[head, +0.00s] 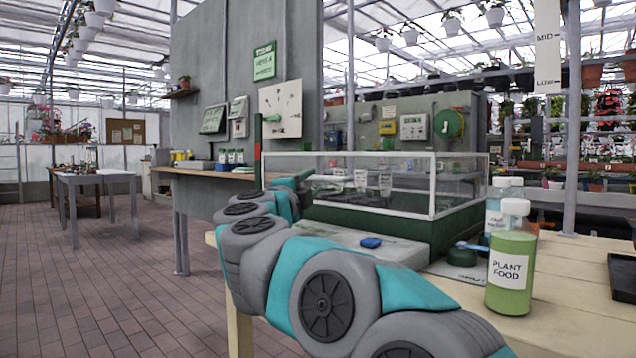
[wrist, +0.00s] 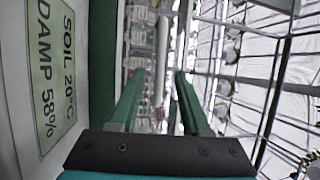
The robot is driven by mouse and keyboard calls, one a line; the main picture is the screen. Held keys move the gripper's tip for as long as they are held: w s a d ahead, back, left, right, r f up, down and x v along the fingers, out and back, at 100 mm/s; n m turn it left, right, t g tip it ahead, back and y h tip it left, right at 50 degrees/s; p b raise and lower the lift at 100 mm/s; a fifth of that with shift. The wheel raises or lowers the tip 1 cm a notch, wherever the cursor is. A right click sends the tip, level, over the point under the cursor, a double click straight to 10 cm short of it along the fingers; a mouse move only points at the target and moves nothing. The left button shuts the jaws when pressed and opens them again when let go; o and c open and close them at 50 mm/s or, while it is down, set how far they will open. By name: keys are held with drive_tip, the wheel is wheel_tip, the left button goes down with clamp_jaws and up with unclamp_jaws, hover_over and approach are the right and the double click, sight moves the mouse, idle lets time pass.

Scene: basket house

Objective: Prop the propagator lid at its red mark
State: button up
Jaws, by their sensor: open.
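The propagator has a dark green base (head: 455,232) and a clear lid with a white frame (head: 433,185). The lid looks level and low on the base; its left end is partly hidden behind my arm. An upright strip with a red part (head: 258,160) below a green part stands at the propagator's left. In the wrist view my gripper (wrist: 156,90) is open, with two green fingers apart. A pale bar shows between and beyond them; I cannot tell what it is.
A plant food bottle (head: 511,258) and another bottle (head: 497,205) stand right of my arm. A blue item (head: 371,242) lies before the propagator. A black tray (head: 624,275) is at the right edge. A soil sign (wrist: 52,75) is close at left in the wrist view.

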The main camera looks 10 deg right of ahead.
sight(317, 179)
drive_tip(key=shift+x, duration=2.85)
drive_tip(key=shift+c, duration=0.2)
clamp_jaws()
